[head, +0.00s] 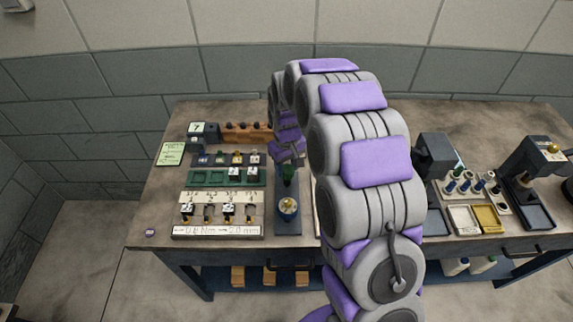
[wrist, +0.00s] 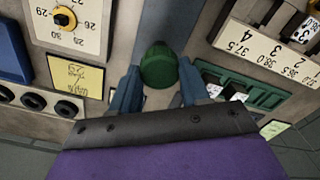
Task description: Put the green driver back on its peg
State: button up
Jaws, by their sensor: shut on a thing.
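The green driver (wrist: 158,66) shows its round, ridged end between the two blue fingers of my gripper (wrist: 160,92) in the wrist view. My gripper is shut on it. I cannot tell whether the driver's lower end touches anything there. I cannot make out its peg in either view; my arm hides part of the bench.
A labelled rack (head: 218,220) and a green tray (head: 205,176) lie left of the driver. A brown block (head: 245,132) stands behind. Right of my arm are a yellow tray (head: 487,219) and a dark press-like device (head: 530,165). The bench's front left corner is mostly clear.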

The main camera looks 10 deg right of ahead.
jog(key=shift+f, duration=0.8)
jog(key=o, duration=1.3)
jog(key=shift+c, duration=0.2)
jog(key=shift+o, duration=0.5)
jog(key=o, duration=0.3)
jog(key=shift+r, duration=0.1)
jog(key=shift+r+p, duration=1.5)
jog(key=shift+r, duration=2.2)
jog(key=shift+s, duration=0.1)
